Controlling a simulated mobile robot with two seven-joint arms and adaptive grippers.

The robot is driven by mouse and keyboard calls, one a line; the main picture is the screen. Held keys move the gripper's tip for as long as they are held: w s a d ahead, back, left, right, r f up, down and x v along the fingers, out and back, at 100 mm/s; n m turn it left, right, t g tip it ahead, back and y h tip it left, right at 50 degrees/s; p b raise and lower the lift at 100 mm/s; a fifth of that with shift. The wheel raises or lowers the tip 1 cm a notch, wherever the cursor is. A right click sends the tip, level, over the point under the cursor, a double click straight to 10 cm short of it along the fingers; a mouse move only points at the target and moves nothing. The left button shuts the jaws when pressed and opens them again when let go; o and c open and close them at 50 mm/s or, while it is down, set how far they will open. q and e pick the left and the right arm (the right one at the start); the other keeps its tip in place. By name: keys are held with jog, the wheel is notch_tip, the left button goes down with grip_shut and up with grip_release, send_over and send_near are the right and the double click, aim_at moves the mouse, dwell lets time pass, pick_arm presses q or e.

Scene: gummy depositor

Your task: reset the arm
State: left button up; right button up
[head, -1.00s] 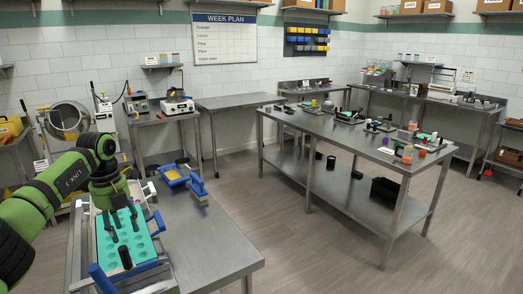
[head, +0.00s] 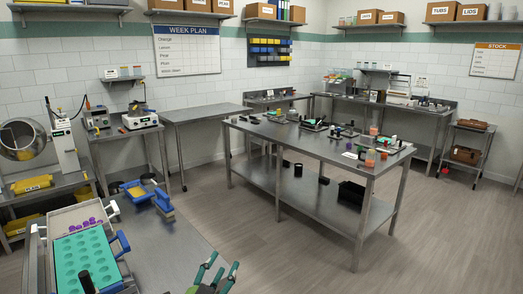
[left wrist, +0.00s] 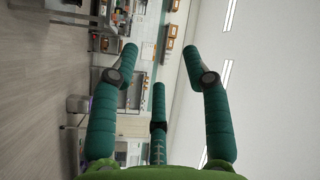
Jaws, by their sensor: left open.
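My left gripper (head: 222,268) is at the bottom of the head view, past the near right side of the steel table (head: 165,245). Its green fingers are apart. In the left wrist view its three spread fingers (left wrist: 160,60) hold nothing, with only the room behind them. The left arm itself is mostly out of the head view. My right gripper is in neither view.
On the near table is a teal mold (head: 70,255) with round cavities in a metal frame. Purple pieces (head: 90,222) lie behind it, and a blue-and-yellow tool (head: 137,192) beyond. A long steel bench (head: 320,146) stands right. Floor between is clear.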

pick_arm(q)
jog(key=s+a+f+n+g+y, duration=0.45)
jog(key=s+a+f+n, duration=0.25)
jog(key=f, duration=0.2)
jog(key=s+a+f+n+g, duration=0.2)
jog(key=s+f+g, duration=0.3)
jog(key=s, duration=0.7)
jog(key=s+a+f+n+g, duration=0.15)
jog(key=s+f+g, duration=0.4)
jog(key=s, duration=0.75)
jog(key=s+f+g+b, duration=0.1)
jog(key=s+f+b, duration=0.15)
jog(key=f, duration=2.45)
jog(key=s+a+f+g+y, duration=0.1)
jog(key=s+a+f, duration=0.1)
jog(key=s+f, duration=1.1)
jog(key=s, duration=0.2)
jog(key=shift+s+a+f+b, duration=0.2)
jog(key=shift+s+f+b, duration=0.1)
jog(key=shift+s+f, duration=0.05)
